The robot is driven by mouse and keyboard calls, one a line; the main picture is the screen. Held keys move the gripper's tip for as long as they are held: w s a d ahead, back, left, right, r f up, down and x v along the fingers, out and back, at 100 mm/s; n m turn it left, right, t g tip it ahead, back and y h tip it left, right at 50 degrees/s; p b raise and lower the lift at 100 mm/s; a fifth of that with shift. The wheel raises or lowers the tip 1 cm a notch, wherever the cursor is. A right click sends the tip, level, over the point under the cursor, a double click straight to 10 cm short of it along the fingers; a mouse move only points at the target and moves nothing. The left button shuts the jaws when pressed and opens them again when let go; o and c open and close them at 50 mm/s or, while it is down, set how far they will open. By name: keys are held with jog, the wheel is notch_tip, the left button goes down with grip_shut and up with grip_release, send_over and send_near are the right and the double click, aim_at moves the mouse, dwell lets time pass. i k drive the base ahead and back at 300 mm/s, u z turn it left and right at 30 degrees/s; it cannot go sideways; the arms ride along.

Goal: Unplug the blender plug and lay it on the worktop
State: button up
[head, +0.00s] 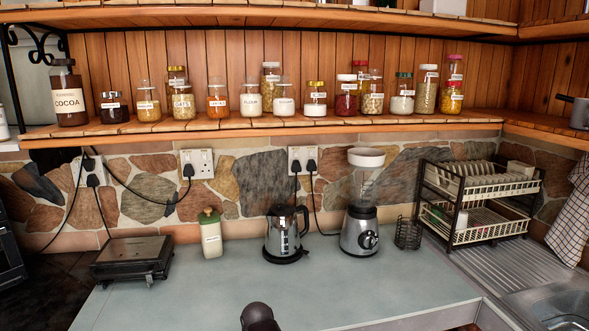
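The blender (360,232) stands on the grey worktop (250,284), right of centre, with a silver base and a pale lid on top. A dark cord runs from it up the stone wall to the black blender plug (311,167). This plug sits in the right side of a white double socket (302,153). The kettle's black plug (296,167) is close beside it, in the left side. My gripper is not recognisable in view. A dark rounded part, probably of my arm, shows at the bottom centre, well below the socket.
A steel kettle (286,232) stands left of the blender. A wire basket (408,233) and a dish rack (480,200) stand to its right. A green-lidded jar (211,235) and a dark grill (132,258) are further left. A jar-filled shelf (225,127) overhangs the sockets. The front worktop is clear.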

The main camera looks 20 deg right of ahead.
aim_at(311, 167)
jog(key=u, duration=0.65)
jog(key=k, duration=1.15)
jog(key=z, duration=1)
jog(key=i, duration=0.9)
jog(key=z, duration=0.05)
